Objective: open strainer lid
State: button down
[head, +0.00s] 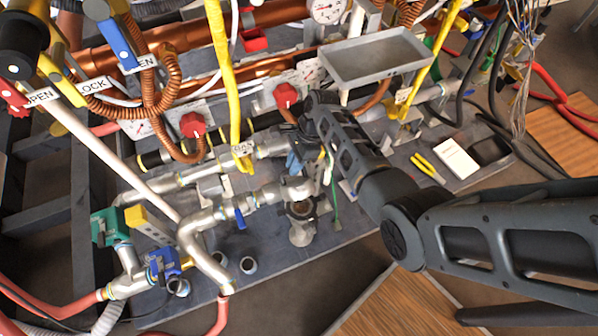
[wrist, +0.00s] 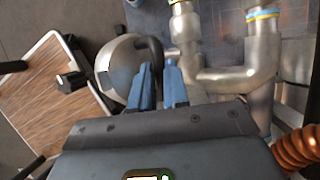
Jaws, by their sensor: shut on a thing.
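The strainer (head: 302,234) is a grey metal body at the front edge of the dark board, joined to the silvery pipework. Its upper part, by a dark round patch, lies just below my gripper (head: 294,163) in the head view. In the wrist view a round grey metal piece, seemingly the strainer lid (wrist: 113,68), lies left of the fingertips. My gripper (wrist: 160,80) has blue fingers shut on the dark curved handle (wrist: 152,48) beside it. The fingers partly hide the handle. I cannot tell how far the lid is raised.
Silvery pipes (head: 205,240) run close left of the strainer; a pipe bend (wrist: 262,75) is right of the fingers in the wrist view. A yellow hose (head: 228,80) hangs behind. A grey tray (head: 375,60) stands above my forearm.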

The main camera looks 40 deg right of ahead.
jog(key=shift+w+d+f, duration=0.2)
jog(key=shift+w, duration=0.4)
jog(key=shift+w+d+f, duration=0.15)
jog(key=shift+w, duration=0.4)
jog(key=c, duration=1.1)
grip_release()
jog(key=p+v, duration=0.1)
jog(key=v, duration=0.6)
jog(key=shift+r, duration=0.4)
jog(key=shift+d, duration=0.15)
